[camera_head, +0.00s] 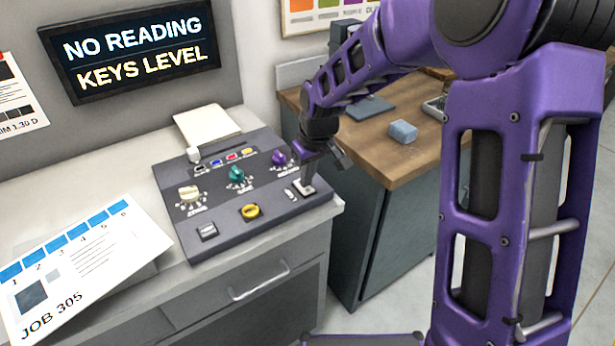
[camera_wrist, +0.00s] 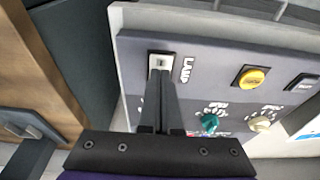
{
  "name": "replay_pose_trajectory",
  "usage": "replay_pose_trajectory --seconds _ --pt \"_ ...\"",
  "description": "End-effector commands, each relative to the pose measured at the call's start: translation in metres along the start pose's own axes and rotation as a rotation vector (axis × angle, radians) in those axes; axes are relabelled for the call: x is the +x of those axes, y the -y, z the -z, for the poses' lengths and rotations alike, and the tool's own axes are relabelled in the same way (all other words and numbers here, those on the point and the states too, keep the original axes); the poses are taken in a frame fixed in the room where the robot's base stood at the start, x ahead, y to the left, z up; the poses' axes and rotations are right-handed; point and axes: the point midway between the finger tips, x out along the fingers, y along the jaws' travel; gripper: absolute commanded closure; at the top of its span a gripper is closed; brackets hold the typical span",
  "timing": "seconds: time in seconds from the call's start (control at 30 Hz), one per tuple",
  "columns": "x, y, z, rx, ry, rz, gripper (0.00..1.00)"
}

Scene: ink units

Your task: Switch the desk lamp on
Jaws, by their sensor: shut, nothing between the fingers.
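A dark control panel (camera_head: 235,220) lies on the grey counter. In the wrist view the switch marked LAMP (camera_wrist: 162,60) is a pale plate near the panel's edge. In the head view this switch (camera_head: 304,188) is at the panel's right end, partly covered by my gripper (camera_head: 309,181). My gripper is shut and empty, its fingertips (camera_wrist: 161,78) over or touching the switch; I cannot tell which. The fingers hide part of the switch, so its position cannot be read. I cannot make out a desk lamp.
The panel also has a yellow button (camera_head: 250,212), a green knob (camera_head: 237,174), a purple knob (camera_head: 279,158) and a cream knob (camera_head: 189,193). A sign (camera_head: 135,50) reads NO READING, KEYS LEVEL. A job card (camera_head: 85,260) lies left; a wooden-topped bench (camera_head: 375,150) stands right with a blue block (camera_head: 403,131).

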Motion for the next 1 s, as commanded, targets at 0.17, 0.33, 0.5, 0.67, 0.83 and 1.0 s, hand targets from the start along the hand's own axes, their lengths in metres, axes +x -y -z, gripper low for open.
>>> replay_pose_trajectory --seconds 0.17,0.33,0.5,0.67,0.83,1.0 --pt "-0.020 0.001 0.007 0.000 -0.002 -0.001 1.00" --pt "-0.052 0.004 0.011 0.002 -0.005 -0.005 1.00" --pt "-0.090 0.005 0.000 0.002 -0.005 -0.004 1.00" --pt "-0.117 0.005 -0.007 0.002 -0.003 -0.003 1.00" --pt "-0.132 0.005 -0.011 0.001 -0.002 -0.001 1.00" --pt "-0.135 0.005 -0.012 0.001 0.000 0.000 1.00"
